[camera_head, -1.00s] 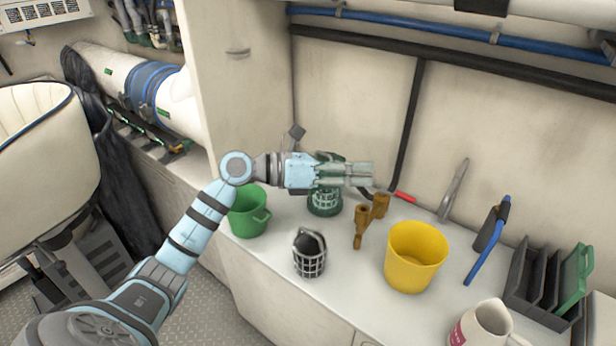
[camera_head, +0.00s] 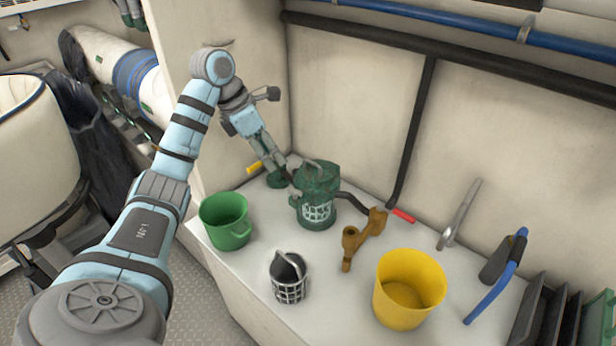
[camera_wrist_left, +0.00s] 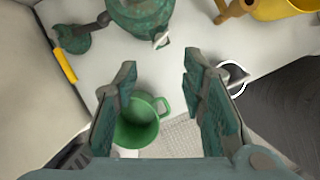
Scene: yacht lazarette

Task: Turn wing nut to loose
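The green sea strainer (camera_head: 319,183) stands on the white counter near the back wall, with a clear caged section. It also shows at the top of the left wrist view (camera_wrist_left: 138,15). A small grey piece, apparently the wing nut (camera_wrist_left: 161,41), sticks out at the strainer's edge there. My left gripper (camera_head: 284,172) points down just left of the strainer in the head view. In the wrist view the gripper (camera_wrist_left: 160,75) has its fingers wide apart, with nothing between them. The grey piece is beyond the fingertips. My right gripper is out of view.
A green bucket (camera_head: 226,225), a grey strainer basket (camera_head: 289,284), bronze fittings (camera_head: 352,248) and a yellow bucket (camera_head: 408,294) stand on the counter. A yellow handle (camera_head: 255,167) lies left of my gripper. A black hose (camera_head: 353,202) runs right from the strainer.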

